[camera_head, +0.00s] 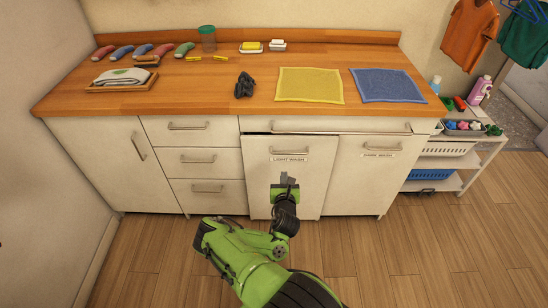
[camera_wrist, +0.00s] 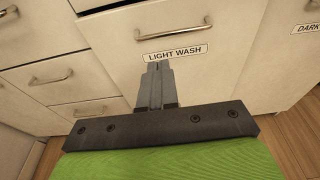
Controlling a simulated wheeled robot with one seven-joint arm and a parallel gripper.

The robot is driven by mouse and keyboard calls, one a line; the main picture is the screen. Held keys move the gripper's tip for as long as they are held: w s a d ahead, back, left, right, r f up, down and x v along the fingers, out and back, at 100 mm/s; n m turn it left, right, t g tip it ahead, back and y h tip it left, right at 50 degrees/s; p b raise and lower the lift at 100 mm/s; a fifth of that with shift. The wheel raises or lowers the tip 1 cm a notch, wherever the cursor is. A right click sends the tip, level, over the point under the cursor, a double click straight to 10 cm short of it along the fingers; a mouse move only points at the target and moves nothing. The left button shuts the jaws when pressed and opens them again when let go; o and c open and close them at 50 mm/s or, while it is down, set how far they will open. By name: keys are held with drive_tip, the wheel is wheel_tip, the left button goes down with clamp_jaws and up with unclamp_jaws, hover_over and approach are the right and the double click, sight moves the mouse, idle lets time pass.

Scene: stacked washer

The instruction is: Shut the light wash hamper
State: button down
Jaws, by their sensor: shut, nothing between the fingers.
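The light wash hamper (camera_head: 299,175) is a white cabinet front with a metal handle and a "LIGHT WASH" label near its top. A thin dark gap shows along its top edge in the head view; I cannot tell how far it stands out. It also fills the middle of the wrist view (camera_wrist: 225,75), with its handle above the label. My gripper (camera_head: 288,178) is in front of this panel, below the label. In the wrist view my gripper's fingers (camera_wrist: 157,68) are together and empty, just below the label. I cannot tell whether they touch the panel.
The dark wash front (camera_head: 367,180) is just right of it. Drawers (camera_head: 205,160) stand to the left. A wooden counter (camera_head: 215,95) above holds yellow and blue cloths and small items. A shelf cart (camera_head: 455,150) stands at the right. The wood floor in front is clear.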

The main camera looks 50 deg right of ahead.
drive_tip(key=w+d+f+b, duration=0.1)
drive_tip(key=d+b, duration=0.1)
drive_tip(key=b, duration=0.2)
approach(282, 146)
drive_tip(key=w+d+f, duration=0.1)
drive_tip(key=d+f, duration=0.1)
drive_tip(key=shift+w+d+r+p, duration=0.15)
drive_tip(key=shift+d+p, duration=0.05)
drive_tip(key=shift+p, duration=0.1)
drive_tip(key=x, duration=0.3)
drive_tip(key=shift+w+d+r, duration=0.1)
drive_tip(key=shift+r, duration=0.2)
drive_tip(key=shift+w+r, duration=0.1)
drive_tip(key=shift+r, duration=0.15)
